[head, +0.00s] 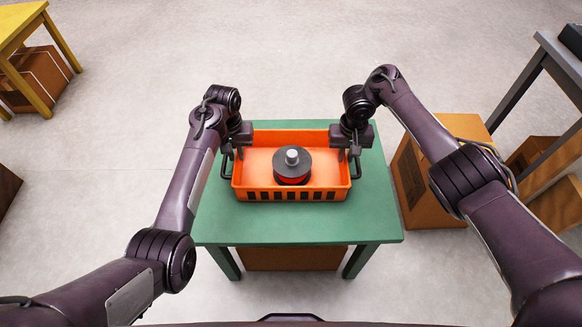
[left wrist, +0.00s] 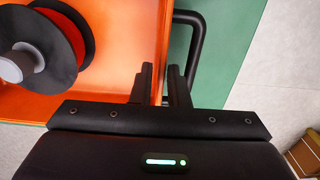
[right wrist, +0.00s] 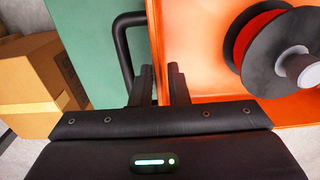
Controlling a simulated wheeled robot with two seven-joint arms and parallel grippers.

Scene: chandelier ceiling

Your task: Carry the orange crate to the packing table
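The orange crate (head: 241,168) is at the middle of the green table (head: 300,226), upright and level; whether it touches the tabletop is hard to tell. It holds a spool (head: 292,167) with dark flanges, a red winding and a pale hub. My left gripper (head: 233,150) has its fingers either side of the crate's left wall, seen closely in the left wrist view (left wrist: 159,85). My right gripper (head: 352,150) straddles the right wall likewise, as in the right wrist view (right wrist: 161,85). Both look closed on the walls, inside the black side handles. Which table is the packing table cannot be told.
Cardboard boxes stand on the floor right of the green table (head: 419,189) and beneath it (head: 290,258). A yellow table (head: 18,22) is at the far left, a grey table (head: 560,62) at the right.

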